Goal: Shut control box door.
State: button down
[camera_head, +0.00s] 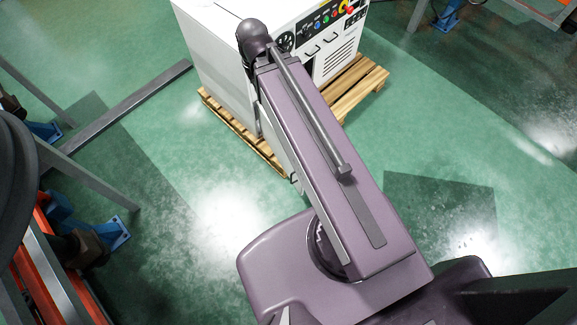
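The white control box (222,50) stands on a wooden pallet at the top middle of the head view. Its front faces right and carries a row of coloured buttons (326,20), a red knob on yellow, two dark handles and a vent grille (338,62). The near part of the front is hidden behind parts in the foreground, and the top edge of the picture cuts off the back of the box. I cannot make out a separate door leaf or tell how far it is open. My gripper's fingers do not show.
The pallet (366,82) sticks out beyond the box. A grey floor beam (125,107) lies to the left. Orange and grey frames with blue feet (113,236) stand at the lower left, and another frame (540,12) at the upper right. Green floor (470,110) is clear on the right.

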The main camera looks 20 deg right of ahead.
aim_at(267, 130)
jog(key=u, duration=0.35)
jog(key=k, duration=1.4)
jog(key=z, duration=0.9)
jog(key=i, duration=0.5)
jog(key=u, duration=0.1)
